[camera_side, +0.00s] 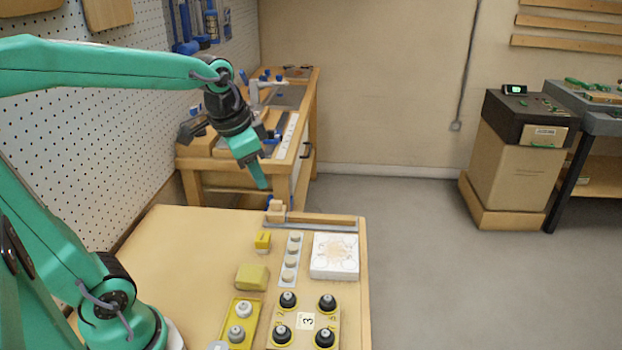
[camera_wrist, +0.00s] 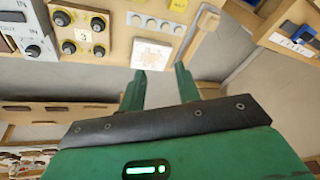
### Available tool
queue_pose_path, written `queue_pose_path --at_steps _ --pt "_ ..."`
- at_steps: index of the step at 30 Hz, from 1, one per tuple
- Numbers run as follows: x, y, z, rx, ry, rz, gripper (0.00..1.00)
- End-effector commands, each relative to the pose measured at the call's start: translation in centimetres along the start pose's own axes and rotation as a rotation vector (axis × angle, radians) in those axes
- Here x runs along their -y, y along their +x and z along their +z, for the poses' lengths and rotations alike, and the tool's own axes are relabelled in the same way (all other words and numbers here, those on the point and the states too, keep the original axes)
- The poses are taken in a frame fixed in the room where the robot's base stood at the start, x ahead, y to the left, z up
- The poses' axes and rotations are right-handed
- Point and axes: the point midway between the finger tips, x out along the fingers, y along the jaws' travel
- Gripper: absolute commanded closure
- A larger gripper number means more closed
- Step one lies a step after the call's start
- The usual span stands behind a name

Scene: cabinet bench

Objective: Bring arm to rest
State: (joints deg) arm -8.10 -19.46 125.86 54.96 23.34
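My gripper (camera_side: 264,184) is green and hangs from my raised arm, pointing down over the far end of the wooden bench (camera_side: 180,240). In the wrist view its two fingers (camera_wrist: 160,74) stand apart with nothing between them. In the side view it is above and near a small wooden block (camera_side: 276,211) at the end of a wooden rail (camera_side: 322,219). Whether the fingertips touch anything cannot be told from the side view, but no contact shows in the wrist view.
The bench holds a white patterned tile (camera_side: 335,256), a strip of round knobs (camera_side: 291,260), yellow blocks (camera_side: 252,277) and a panel with black knobs marked 3 (camera_side: 306,321). A pegboard wall (camera_side: 110,150) stands left. A second workbench (camera_side: 215,163) stands behind.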

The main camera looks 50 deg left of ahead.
Motion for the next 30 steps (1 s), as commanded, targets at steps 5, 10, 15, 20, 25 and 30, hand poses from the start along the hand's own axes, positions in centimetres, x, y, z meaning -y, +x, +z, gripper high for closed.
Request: queue_pose_path --at_steps 5,10,15,20,25,30 --pt "-2.4 -1.2 2.2 -0.06 -0.084 -0.004 0.67" --pt "-4.4 -1.7 4.3 -0.112 -0.167 0.003 0.67" --pt "-5.7 -1.8 6.0 -0.153 -0.234 0.013 0.67" --pt "-6.4 -1.8 6.8 -0.172 -0.269 0.02 0.67" --pt "-6.5 -1.7 7.1 -0.175 -0.278 0.022 0.67" --pt "-6.5 -1.7 7.0 -0.175 -0.278 0.022 0.67"
